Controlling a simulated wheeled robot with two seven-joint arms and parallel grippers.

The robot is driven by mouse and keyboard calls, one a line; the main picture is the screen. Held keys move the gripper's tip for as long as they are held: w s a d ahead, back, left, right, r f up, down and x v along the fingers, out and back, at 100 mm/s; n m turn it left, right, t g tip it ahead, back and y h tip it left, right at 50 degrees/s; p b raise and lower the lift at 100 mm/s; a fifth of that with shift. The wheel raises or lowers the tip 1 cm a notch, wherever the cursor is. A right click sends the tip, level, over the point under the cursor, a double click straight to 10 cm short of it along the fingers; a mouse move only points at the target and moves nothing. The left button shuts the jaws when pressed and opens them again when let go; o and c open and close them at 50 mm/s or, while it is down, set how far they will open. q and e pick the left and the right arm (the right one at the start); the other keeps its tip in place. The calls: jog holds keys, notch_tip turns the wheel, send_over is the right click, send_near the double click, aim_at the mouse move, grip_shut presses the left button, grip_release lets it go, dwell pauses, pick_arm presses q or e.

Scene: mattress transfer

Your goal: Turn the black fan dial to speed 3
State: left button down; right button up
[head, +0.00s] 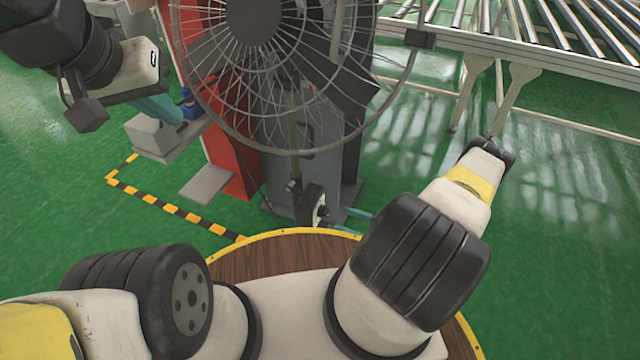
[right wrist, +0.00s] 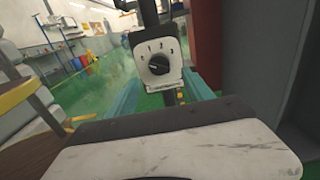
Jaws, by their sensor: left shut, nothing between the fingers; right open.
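The black fan dial (right wrist: 158,65) is a round knob on a white panel (right wrist: 146,78) in the right wrist view. Small numerals arc above it; the pointer's setting is too small to read. In the head view the fan's control box (head: 317,207) shows side-on on the pole. My right gripper (right wrist: 160,87) is open, its teal fingers to either side of the panel's lower part. The head view shows it just right of the box, mostly hidden behind my arm; contact cannot be made out. My left gripper (head: 160,109) is shut and empty at upper left, far from the dial.
The fan's wire cage (head: 290,70) stands above the dial. A red and grey structure (head: 232,150) is behind it. A roller conveyor (head: 520,40) is at upper right. A round wooden surface (head: 270,255) with a yellow rim is below. Green floor (head: 570,220) is open at right.

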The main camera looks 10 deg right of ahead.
aim_at(324, 212)
jog(key=x, duration=0.6)
jog(key=shift+a, duration=0.15)
jog(key=shift+w, duration=0.15)
jog(key=shift+c, duration=0.2)
grip_shut()
